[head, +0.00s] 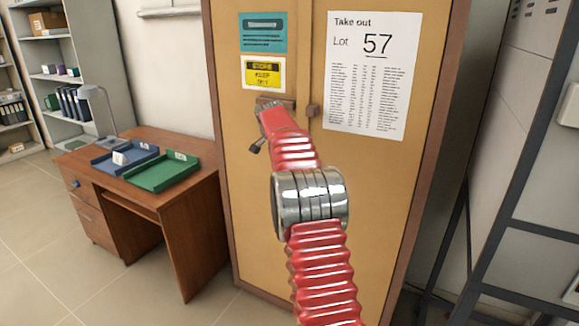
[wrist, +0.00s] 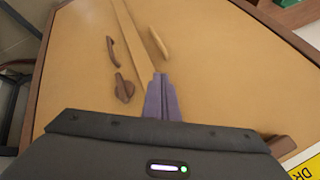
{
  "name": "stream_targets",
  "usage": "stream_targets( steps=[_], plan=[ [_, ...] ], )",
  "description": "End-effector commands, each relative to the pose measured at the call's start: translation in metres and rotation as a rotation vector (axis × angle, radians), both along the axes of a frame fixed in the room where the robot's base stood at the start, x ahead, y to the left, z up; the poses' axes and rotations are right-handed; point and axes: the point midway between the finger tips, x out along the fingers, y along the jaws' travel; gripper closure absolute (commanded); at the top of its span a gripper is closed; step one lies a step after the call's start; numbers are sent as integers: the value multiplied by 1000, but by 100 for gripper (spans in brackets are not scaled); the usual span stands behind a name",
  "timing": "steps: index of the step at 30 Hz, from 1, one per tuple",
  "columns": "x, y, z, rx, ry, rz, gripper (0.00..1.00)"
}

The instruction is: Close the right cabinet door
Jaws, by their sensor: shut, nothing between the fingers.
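The tan cabinet has a right door (head: 372,180) bearing a white "Lot 57" sheet and a left door (head: 243,190) with teal and yellow signs. The doors look nearly in line in the head view; I cannot tell whether the right one is fully shut. A small brown fitting (head: 313,111) sits by the seam. In the wrist view my gripper (wrist: 160,90) is shut and empty, its fingertips in front of the door faces near the pale seam strip (wrist: 132,45). A brown handle (wrist: 112,50) and knob (wrist: 123,88) show left of them. Contact cannot be told.
A wooden desk (head: 190,215) with a blue tray (head: 128,159), a green tray (head: 163,172) and a lamp stands left of the cabinet. A dark metal frame (head: 505,160) stands close on the right. Tiled floor (head: 60,230) is clear at the front left.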

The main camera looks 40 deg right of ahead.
Motion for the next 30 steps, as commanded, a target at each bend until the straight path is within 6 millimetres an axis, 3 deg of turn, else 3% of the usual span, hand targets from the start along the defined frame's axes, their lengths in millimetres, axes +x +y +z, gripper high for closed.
stream_targets(
  steps=[4, 13, 19, 26, 30],
  plan=[
    [1, 6, 10, 0, -1, -1, 100],
    [0, 7, 12, 0, 1, -3, 100],
    [-2, 11, 15, -1, 4, 8, 87],
    [-18, 47, 39, -19, 35, 102, 71],
    [-38, 82, 58, -36, 67, 196, 70]
  ],
)
